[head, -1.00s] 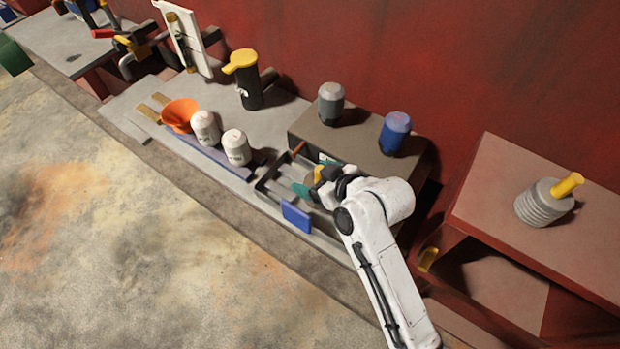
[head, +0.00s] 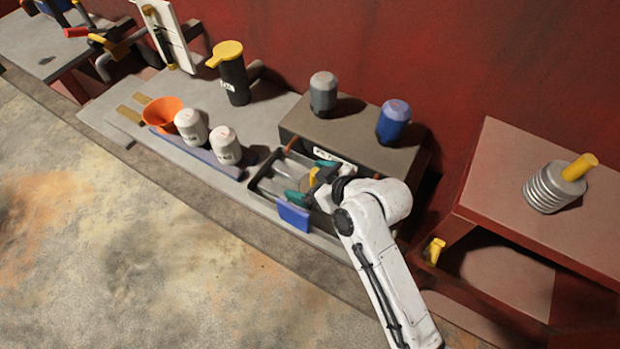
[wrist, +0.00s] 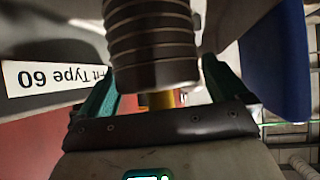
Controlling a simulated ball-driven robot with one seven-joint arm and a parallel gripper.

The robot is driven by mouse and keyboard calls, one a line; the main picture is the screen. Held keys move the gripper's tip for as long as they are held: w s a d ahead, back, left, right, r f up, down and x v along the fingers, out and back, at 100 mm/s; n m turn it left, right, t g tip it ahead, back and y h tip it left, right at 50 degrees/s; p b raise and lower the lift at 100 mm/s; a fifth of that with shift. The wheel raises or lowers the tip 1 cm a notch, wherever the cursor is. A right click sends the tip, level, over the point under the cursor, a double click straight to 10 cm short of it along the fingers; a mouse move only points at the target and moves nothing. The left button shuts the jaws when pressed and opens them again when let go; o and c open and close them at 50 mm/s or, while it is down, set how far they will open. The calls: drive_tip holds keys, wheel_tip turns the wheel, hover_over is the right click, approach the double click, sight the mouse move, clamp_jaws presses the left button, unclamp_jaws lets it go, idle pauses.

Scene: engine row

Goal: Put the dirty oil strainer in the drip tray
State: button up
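A ribbed grey-brown strainer (wrist: 152,45) with a yellow stem fills the upper middle of the wrist view. The stem lies between the teal fingers of my gripper (wrist: 160,98), which stand wide apart with gaps on both sides. In the head view my gripper (head: 311,180) is open over a dark, divided pull-out tray (head: 262,166) with a blue front plate (head: 293,215). Yellow shows between its fingers, and my wrist hides most of the strainer. A second ribbed strainer (head: 553,193), silver with a yellow stem, lies on the red bench at right. I cannot tell which tray is the drip tray.
A dark cabinet (head: 350,140) behind the tray carries a grey bottle (head: 323,94) and a blue one (head: 393,121). Two white canisters (head: 226,145), an orange funnel (head: 162,114) and a black, yellow-topped jug (head: 232,75) stand on the grey bench to the left.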

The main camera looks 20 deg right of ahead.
drive_tip(key=shift+r, duration=0.2)
drive_tip(key=v, duration=1.2)
drive_tip(key=shift+b, duration=0.35)
